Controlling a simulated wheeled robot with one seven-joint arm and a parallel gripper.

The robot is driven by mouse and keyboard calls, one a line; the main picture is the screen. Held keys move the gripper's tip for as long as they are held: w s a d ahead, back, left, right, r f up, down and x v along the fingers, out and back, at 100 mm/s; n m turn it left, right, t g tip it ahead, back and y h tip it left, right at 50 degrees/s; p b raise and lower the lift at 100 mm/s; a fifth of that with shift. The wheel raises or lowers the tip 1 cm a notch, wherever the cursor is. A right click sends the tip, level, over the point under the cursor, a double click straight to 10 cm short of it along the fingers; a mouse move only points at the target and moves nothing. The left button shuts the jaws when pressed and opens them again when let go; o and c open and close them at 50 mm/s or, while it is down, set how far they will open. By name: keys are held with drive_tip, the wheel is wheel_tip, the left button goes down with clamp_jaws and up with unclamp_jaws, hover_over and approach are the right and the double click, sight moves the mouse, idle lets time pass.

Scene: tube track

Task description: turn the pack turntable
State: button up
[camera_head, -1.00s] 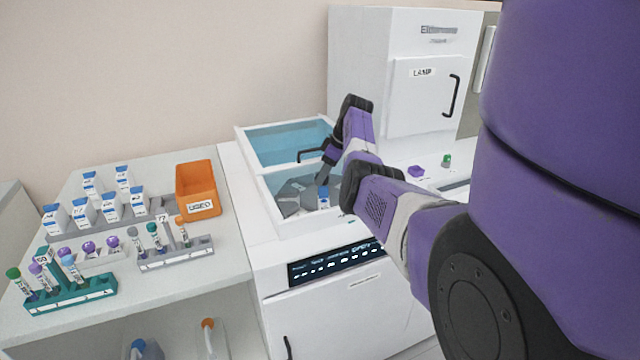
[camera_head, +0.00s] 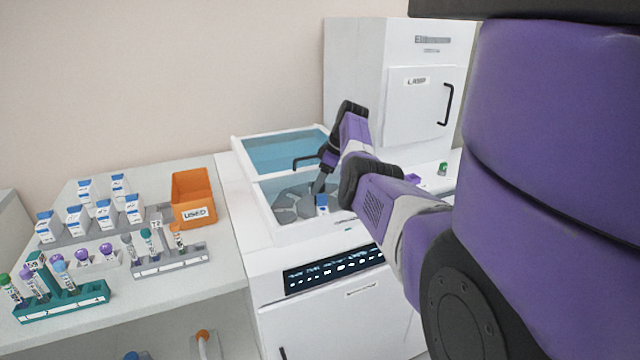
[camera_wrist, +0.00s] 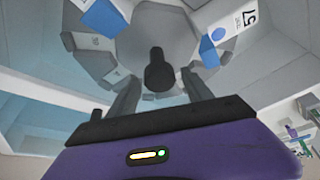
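The pack turntable (camera_head: 290,203) is a grey segmented disc inside the white analyser's open well. In the wrist view, the turntable (camera_wrist: 185,42) fills the upper middle, with a dark knob (camera_wrist: 157,72) at its centre. My gripper (camera_wrist: 162,80) is open, its two grey fingers apart on either side of the knob's near end; I cannot tell whether they touch it. In the head view my gripper (camera_head: 321,184) reaches down into the well, its tips partly hidden. A white, blue-topped pack (camera_head: 322,204) sits in the turntable; in the wrist view two packs show, one numbered (camera_wrist: 228,28).
The analyser's blue-tinted lid (camera_head: 285,148) stands open behind the well, and the well walls surround my gripper. A lit panel (camera_head: 335,270) is on the front. At left, a bench holds tube racks (camera_head: 62,300), several packs and an orange bin (camera_head: 194,198).

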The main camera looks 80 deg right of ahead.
drive_tip(key=shift+s, duration=0.1)
drive_tip(key=v, duration=0.7)
drive_tip(key=shift+r, duration=0.4)
drive_tip(key=shift+s, duration=0.1)
drive_tip(key=shift+c, duration=0.4)
